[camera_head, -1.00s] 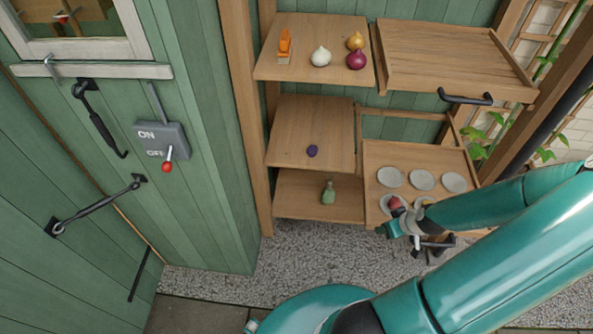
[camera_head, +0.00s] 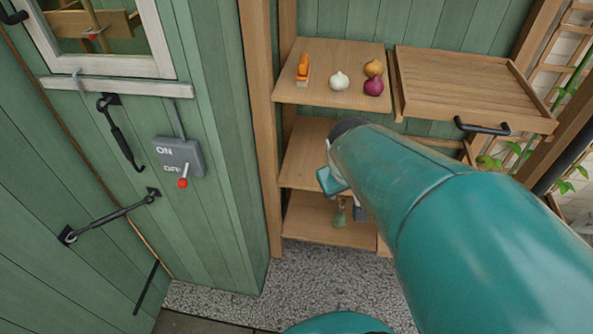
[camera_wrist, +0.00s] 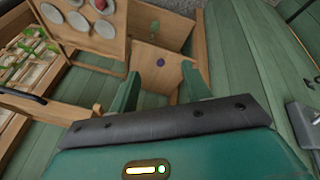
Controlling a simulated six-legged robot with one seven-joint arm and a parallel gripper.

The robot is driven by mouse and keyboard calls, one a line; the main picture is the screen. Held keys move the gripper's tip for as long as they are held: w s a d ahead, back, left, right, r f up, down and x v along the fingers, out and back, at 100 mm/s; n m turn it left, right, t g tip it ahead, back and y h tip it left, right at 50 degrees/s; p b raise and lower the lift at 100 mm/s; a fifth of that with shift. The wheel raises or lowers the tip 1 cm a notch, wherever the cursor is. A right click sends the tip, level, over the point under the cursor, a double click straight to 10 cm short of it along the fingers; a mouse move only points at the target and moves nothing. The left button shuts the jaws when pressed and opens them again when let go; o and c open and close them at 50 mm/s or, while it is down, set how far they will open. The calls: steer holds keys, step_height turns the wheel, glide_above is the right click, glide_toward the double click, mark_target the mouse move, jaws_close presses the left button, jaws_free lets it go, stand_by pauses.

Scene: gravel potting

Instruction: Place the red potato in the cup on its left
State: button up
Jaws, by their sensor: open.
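The red potato (camera_wrist: 101,5) shows at the top edge of the wrist view, in a pale round cup on a wooden tray (camera_wrist: 116,33). Several more pale cups (camera_wrist: 78,21) lie on this tray, and those I see look empty. The view is turned, so the shelves beside the tray appear on its right. In the head view my arm hides the tray and the potato. My gripper (camera_wrist: 161,84) is open and empty, its two green fingers well apart, away from the potato and in front of the shelves. In the head view only part of it shows at the arm's end.
A dark purple potato (camera_wrist: 160,62) lies on the middle shelf. Onions (camera_head: 374,68) and an orange-handled brush (camera_head: 303,70) sit on the top shelf. A switch box (camera_head: 180,157) is on the green wall at left.

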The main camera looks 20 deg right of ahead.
steer(key=s+a+r+t+y, duration=0.1)
steer(key=s+a+r, duration=0.1)
steer(key=a+r, duration=0.2)
steer(key=s+a+r+y, duration=0.1)
steer(key=s+a+r, duration=0.2)
steer(key=a, duration=0.3)
steer(key=shift+s+a+r+t+y, duration=0.35)
steer(key=shift+a+r+t+y, duration=0.05)
steer(key=shift+r, duration=0.05)
steer(key=shift+c, duration=1.3)
steer(key=shift+d, duration=0.15)
